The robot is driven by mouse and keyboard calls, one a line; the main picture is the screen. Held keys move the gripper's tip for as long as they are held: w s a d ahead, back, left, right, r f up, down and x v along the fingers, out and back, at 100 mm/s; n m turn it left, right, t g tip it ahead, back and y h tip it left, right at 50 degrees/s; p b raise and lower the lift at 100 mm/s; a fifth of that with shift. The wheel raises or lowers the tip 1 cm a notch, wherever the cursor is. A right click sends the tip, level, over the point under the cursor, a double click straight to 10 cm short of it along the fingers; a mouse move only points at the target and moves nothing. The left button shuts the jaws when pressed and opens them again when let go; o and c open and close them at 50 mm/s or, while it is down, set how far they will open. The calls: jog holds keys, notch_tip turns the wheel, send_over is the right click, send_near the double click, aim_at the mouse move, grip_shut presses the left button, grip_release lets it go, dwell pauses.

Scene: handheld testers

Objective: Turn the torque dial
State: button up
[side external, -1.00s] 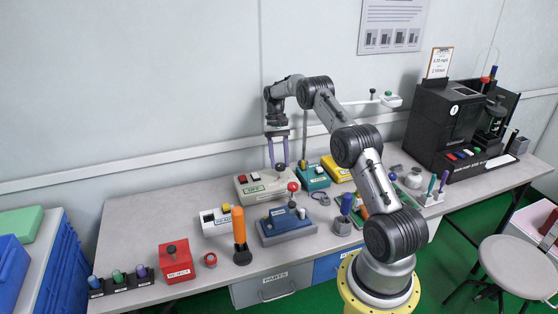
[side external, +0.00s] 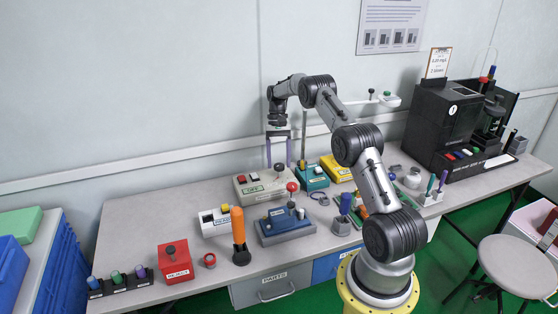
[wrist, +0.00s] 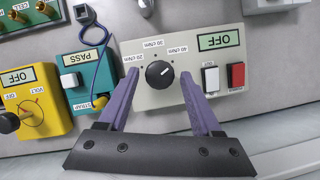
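The torque dial (wrist: 158,75) is a round black knob with a white mark on a beige tester box (wrist: 140,99). Its white mark points to the upper right in the wrist view, and cNm labels read upside down around it. In the side view the box (side external: 242,191) sits near the middle of the bench. My gripper (side external: 278,165) points down over it. In the wrist view the purple fingers of my gripper (wrist: 160,75) are open, one on each side of the dial, with visible gaps. I cannot tell how high the tips are above the panel.
The box also has an OFF display (wrist: 219,40), a white button (wrist: 210,79) and a red button (wrist: 236,75). A teal PASS tester (wrist: 88,66) and a yellow tester (wrist: 38,100) stand beside it. A blue tester with a red-ball lever (side external: 287,226) stands in front.

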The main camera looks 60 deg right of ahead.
jog(key=shift+o, duration=0.4)
jog(key=v, duration=0.7)
jog(key=shift+r, duration=0.2)
jog(key=shift+w, duration=0.1)
